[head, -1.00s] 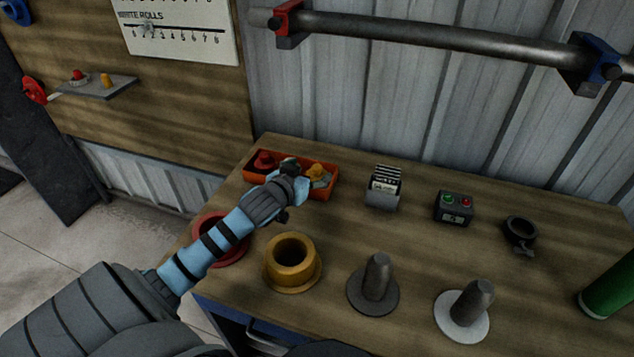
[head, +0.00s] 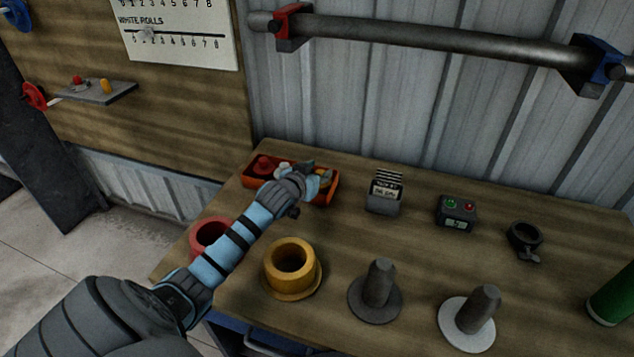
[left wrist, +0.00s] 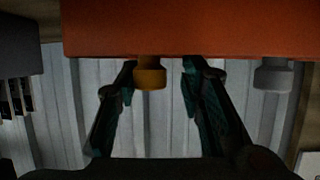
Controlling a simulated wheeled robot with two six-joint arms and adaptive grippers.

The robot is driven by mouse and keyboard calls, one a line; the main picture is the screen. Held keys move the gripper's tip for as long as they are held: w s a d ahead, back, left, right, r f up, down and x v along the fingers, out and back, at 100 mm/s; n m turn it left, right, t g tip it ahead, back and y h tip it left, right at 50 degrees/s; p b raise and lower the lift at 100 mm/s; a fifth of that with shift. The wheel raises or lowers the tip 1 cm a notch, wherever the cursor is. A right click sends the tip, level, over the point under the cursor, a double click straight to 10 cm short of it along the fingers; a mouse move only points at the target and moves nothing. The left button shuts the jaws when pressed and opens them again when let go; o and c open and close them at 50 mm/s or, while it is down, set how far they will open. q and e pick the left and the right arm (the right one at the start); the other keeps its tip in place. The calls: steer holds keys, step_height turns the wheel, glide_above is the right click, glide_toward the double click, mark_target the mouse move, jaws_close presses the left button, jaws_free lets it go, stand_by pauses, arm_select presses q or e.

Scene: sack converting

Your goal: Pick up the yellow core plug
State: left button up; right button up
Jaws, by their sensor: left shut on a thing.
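The yellow core plug (left wrist: 150,73) shows in the left wrist view between the two fingers of my left gripper (left wrist: 160,68), against the orange tray. In the head view my left gripper (head: 312,176) is at the right end of the orange tray (head: 262,181) and mostly covers the yellow plug. It is shut on the yellow plug, though a gap seems to show beside one finger in the wrist view. A red plug (head: 263,164) sits in the tray's left end. A grey plug (left wrist: 272,74) shows in the wrist view. My right gripper is out of view.
A red flanged ring (head: 207,238) and a yellow one (head: 290,262) stand near the front edge. Two grey posts (head: 379,284) (head: 482,305), a card holder (head: 385,195), a button box (head: 456,211) and a black collar (head: 524,238) stand to the right.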

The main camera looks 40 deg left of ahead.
mark_target(317, 171)
arm_select(q)
step_height(317, 171, up, 20)
steer(key=p, duration=0.5)
stand_by(0.9)
